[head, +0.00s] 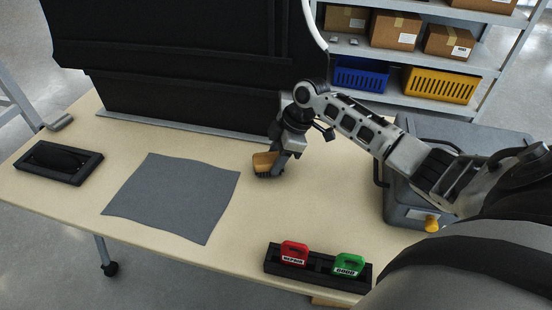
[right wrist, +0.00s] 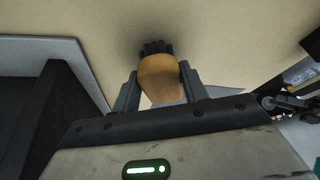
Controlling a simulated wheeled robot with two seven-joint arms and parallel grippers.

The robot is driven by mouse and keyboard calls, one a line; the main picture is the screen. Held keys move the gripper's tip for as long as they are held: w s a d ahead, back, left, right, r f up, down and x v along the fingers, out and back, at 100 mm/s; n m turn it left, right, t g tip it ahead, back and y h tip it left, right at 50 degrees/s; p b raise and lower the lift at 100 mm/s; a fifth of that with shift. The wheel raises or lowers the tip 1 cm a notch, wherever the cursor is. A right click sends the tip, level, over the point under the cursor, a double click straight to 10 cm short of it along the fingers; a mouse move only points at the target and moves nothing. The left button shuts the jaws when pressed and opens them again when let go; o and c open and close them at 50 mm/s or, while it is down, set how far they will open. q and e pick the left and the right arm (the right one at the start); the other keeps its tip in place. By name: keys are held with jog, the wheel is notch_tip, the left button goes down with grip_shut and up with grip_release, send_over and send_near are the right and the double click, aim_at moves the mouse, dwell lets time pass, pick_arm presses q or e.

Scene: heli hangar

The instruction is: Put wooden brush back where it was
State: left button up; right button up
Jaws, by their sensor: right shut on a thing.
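The wooden brush (head: 264,162) has a light brown wooden body and dark bristles. It is in my right gripper (head: 277,160), at the middle of the table in the head view. The bristles point down, at or just above the tabletop; I cannot tell whether they touch. In the right wrist view the brush (right wrist: 160,80) sits between the two fingers of the right gripper (right wrist: 157,88), which are shut on it. My left gripper is not in view.
A grey cloth (head: 172,197) lies left of the brush on the table (head: 315,195). A black tray (head: 58,162) is at the far left. A black holder (head: 318,268) with red and green tags stands at the front. A grey case (head: 405,205) is at right, a large black panel (head: 185,60) behind.

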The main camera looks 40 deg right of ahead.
jog(key=shift+f, duration=0.4)
jog(key=o, duration=1)
jog(key=shift+c, duration=0.2)
jog(key=v, duration=1.2)
jog(key=shift+p, duration=0.4)
